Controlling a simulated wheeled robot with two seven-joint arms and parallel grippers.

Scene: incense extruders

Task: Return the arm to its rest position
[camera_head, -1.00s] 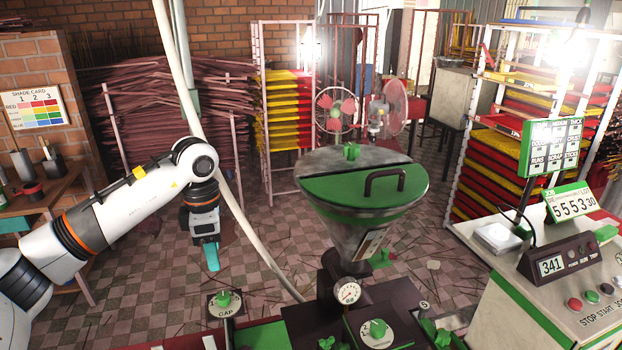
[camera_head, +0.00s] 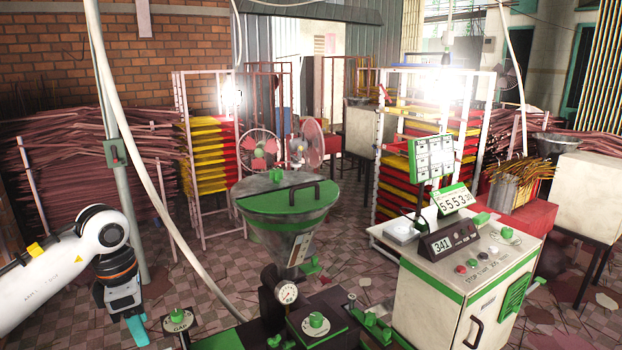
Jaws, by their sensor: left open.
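My left arm comes in from the left edge, its white links bent downward at the elbow. My left gripper (camera_head: 137,328) hangs at the lower left with teal fingertips pointing down. It is open and holds nothing that I can see. It is left of the green GAP knob (camera_head: 178,316) and apart from it. My right arm and right gripper are not in view.
The extruder hopper (camera_head: 287,213) with a green lid stands at centre, above a pressure gauge (camera_head: 287,292). A control cabinet (camera_head: 455,297) stands at right. A white hanging hose (camera_head: 150,178) passes behind my left arm. Tray racks stand behind.

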